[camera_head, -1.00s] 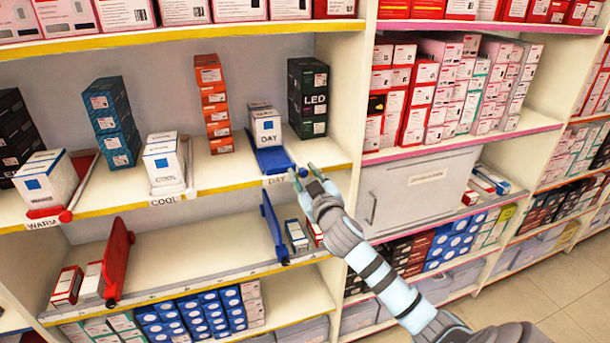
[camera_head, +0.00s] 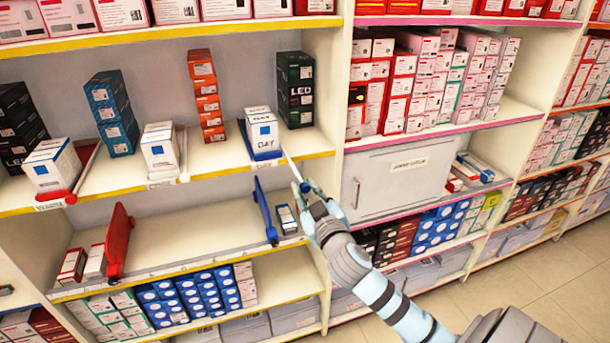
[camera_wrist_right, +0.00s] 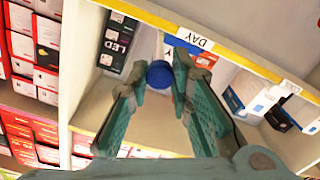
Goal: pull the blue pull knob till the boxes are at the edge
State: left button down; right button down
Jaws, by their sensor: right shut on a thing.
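The blue pull knob (camera_head: 305,187) is at the end of a pale rod that sticks out past the front of the upper shelf. It also shows in the right wrist view (camera_wrist_right: 159,74), between my fingertips. My right gripper (camera_head: 308,191) is shut on the knob, out in front of the shelf. The white and blue DAY boxes (camera_head: 262,131) stand upright in a row, with the front one at or very near the shelf's front edge. A blue piece (camera_head: 267,156) shows under them. My left gripper is not in view.
White boxes with a red knob (camera_head: 70,198) stand at the left, and the COOL boxes (camera_head: 160,149) in the middle.

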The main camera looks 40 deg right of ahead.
jog(key=shift+s+a+r, duration=0.1)
jog(key=shift+s+a, duration=0.1)
jog(key=shift+s, duration=0.3)
jog(key=shift+w+d, duration=0.1)
jog(key=shift+w, duration=0.15)
jog(key=c, duration=1.4)
grip_release()
jog(key=shift+s, duration=0.1)
jog(key=shift+c, duration=0.2)
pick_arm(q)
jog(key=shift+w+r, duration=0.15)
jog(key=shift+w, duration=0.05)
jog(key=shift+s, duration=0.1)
pick_arm(e)
jog(key=shift+s, duration=0.15)
jog(key=v, duration=1.1)
jog(key=shift+s+a, duration=0.25)
jog(key=shift+s, duration=0.1)
